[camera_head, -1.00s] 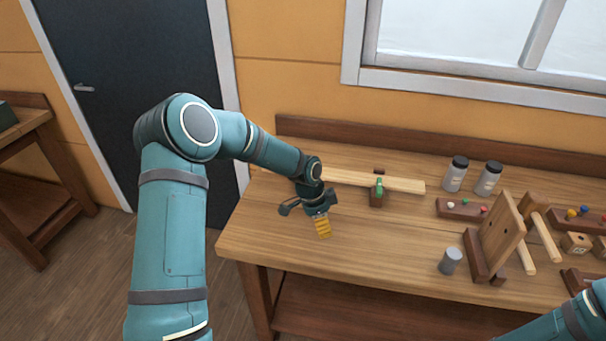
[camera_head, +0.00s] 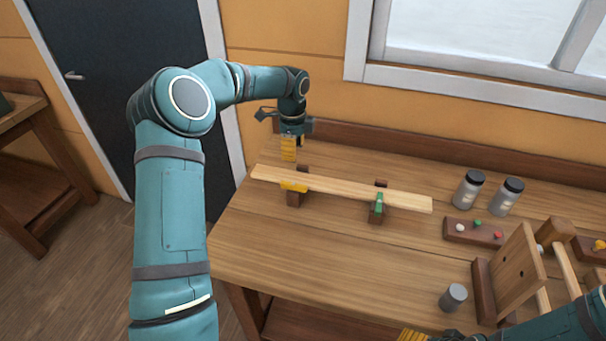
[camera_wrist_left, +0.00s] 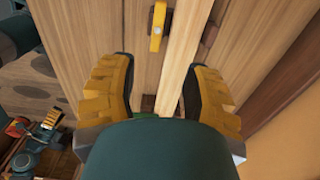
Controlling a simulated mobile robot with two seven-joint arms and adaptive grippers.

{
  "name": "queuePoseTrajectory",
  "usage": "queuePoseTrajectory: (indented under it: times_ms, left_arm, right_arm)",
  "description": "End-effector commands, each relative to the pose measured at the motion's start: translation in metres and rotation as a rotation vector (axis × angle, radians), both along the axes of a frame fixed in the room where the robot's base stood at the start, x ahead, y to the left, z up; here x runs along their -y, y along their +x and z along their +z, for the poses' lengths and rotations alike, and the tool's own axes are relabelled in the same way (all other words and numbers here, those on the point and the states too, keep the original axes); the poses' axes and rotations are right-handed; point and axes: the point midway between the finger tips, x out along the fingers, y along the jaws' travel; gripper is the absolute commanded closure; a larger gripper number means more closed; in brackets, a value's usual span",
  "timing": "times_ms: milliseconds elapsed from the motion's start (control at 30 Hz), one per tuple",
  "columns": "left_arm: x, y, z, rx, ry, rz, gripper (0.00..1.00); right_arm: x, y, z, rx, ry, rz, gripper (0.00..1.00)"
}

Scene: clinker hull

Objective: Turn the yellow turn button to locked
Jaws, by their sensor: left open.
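The yellow turn button (camera_head: 294,187) sits on a dark wooden block at the front edge of a long pale plank (camera_head: 345,190). Its length runs along the plank, beside it rather than across it. It also shows at the top of the left wrist view (camera_wrist_left: 157,28). A green turn button (camera_head: 379,203) lies across the plank on a second block. My left gripper (camera_head: 290,157) is open and empty, above and behind the plank's left end, apart from the yellow button. My right gripper (camera_head: 414,336) barely shows at the bottom edge; its jaws are cut off.
Two grey jars (camera_head: 468,190) with dark lids stand right of the plank. A block with coloured pegs (camera_head: 474,231), an upright wooden board (camera_head: 516,272) and a grey cylinder (camera_head: 453,297) are further right. The bench front (camera_head: 310,260) is clear.

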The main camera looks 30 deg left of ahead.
Motion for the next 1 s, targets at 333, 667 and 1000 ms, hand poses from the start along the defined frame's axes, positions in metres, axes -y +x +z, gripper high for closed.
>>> queuePoseTrajectory:
  times_ms: [333, 667, 1000]
  left_arm:
    - [0.000, -0.001, -0.042, -0.005, -0.002, 0.000, 0.52]
    - [0.001, -0.001, -0.105, -0.001, -0.002, 0.000, 0.52]
    - [0.000, -0.001, -0.136, 0.001, -0.001, 0.001, 0.52]
  right_arm:
    - [0.000, -0.001, -0.003, -0.002, -0.001, 0.001, 0.18]
    - [0.000, 0.000, -0.006, -0.001, -0.001, 0.000, 0.18]
    - [0.000, 0.000, -0.006, -0.001, -0.001, 0.000, 0.18]
